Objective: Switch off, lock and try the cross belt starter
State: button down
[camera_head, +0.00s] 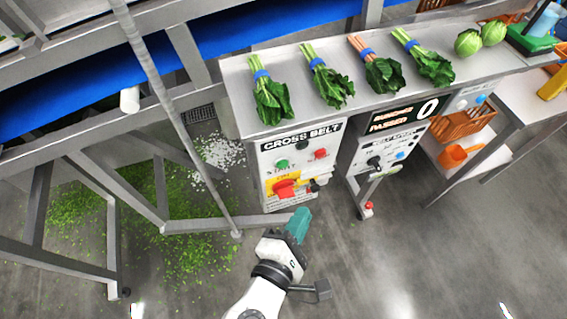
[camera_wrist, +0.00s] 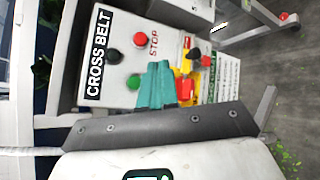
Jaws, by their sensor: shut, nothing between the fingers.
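The cross belt starter is a pale panel (camera_head: 300,165) under the bench front, labelled CROSS BELT. It has a green button (camera_head: 282,163), a red STOP button (camera_head: 320,154) and a red rotary handle (camera_head: 285,188) on a yellow plate. A small dark piece hangs right of the handle; its details are unclear. My teal gripper (camera_head: 301,217) is shut and empty, in front of and below the panel. The handle's setting is unclear.
A second panel (camera_head: 385,150) with a counter reading 0 stands to the right. Bunched greens (camera_head: 271,100) and cabbages (camera_head: 468,42) lie on the metal bench (camera_head: 238,85). A blue belt (camera_head: 235,35) runs behind. A slanting pole (camera_head: 185,130) and frame legs stand left; green scraps litter the floor.

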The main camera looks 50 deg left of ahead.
jog(key=w+a+b, duration=0.2)
jog(key=w+a, duration=0.1)
jog(key=a, duration=0.5)
jog(key=shift+w, duration=0.2)
jog(key=shift+w+a, duration=0.1)
jog(key=shift+a, duration=0.15)
dwell(1.8)
jog(key=shift+a, duration=0.2)
jog(key=shift+w+a, duration=0.2)
jog(key=shift+a, duration=0.2)
dwell(0.8)
jog(key=shift+d, duration=0.1)
jog(key=shift+s+d+p, duration=0.3)
jog(key=shift+s+d, duration=0.05)
jog(key=shift+d, duration=0.35)
jog(key=d, duration=0.1)
jog(key=s+d+p, duration=0.1)
jog(key=d, duration=0.1)
jog(key=s+d, duration=0.1)
jog(key=shift+d, duration=0.3)
dwell(0.4)
